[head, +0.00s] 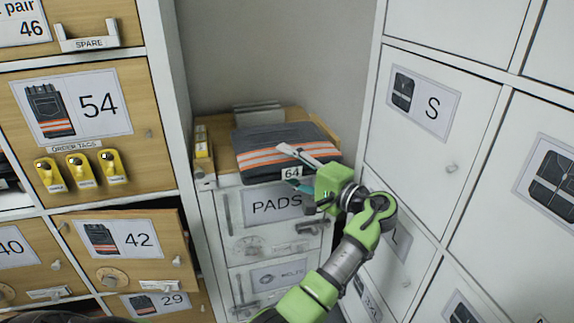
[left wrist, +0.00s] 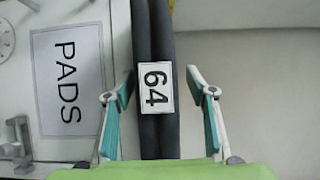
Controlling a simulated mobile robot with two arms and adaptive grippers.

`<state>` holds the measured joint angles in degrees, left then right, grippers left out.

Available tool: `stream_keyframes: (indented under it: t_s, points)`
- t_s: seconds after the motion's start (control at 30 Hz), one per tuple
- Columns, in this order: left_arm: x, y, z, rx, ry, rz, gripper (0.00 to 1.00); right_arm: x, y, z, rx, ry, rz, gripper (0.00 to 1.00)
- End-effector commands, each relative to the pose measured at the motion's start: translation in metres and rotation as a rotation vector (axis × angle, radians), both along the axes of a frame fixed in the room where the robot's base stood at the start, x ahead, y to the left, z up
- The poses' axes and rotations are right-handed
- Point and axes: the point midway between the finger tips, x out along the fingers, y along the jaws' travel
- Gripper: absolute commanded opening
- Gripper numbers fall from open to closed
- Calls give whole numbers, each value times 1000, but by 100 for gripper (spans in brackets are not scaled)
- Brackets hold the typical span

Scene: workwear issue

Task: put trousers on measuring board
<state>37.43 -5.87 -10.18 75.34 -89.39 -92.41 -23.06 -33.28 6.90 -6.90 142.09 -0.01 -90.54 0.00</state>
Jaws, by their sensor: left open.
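The folded dark grey trousers (head: 262,140) with orange and silver stripes lie on top of a small cabinet at the back. Their front edge bears a white 64 tag (head: 291,172). My left gripper (head: 298,168) is open at that front edge. In the left wrist view, the edge of the trousers (left wrist: 158,140) and the 64 tag (left wrist: 155,88) lie between the two spread fingers of my left gripper (left wrist: 158,95), with a gap on each side. I cannot make out a measuring board. My right gripper is not in view.
The cabinet front has a PADS door (head: 275,205) with handles and a dial. Wooden drawers marked 54 (head: 150,134) and 42 (head: 178,262) stand at left; the 42 drawer sticks out. White lockers (head: 470,105) stand close at right. Yellow tags (head: 80,168) hang at left.

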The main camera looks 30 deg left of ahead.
Motion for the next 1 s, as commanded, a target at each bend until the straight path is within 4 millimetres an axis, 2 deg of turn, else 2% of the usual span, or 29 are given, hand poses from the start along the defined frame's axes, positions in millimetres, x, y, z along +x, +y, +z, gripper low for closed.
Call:
stream_keyframes:
  t_s: [0.3,0.43,0.6,1.0]
  points:
    - [-8,-50,0,-2,2,-3,51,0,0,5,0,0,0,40]
    - [-11,-65,0,-1,1,-1,51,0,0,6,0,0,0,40]
    - [-12,-71,0,0,1,0,51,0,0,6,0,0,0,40]
    - [-12,-71,0,0,0,0,51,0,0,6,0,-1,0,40]
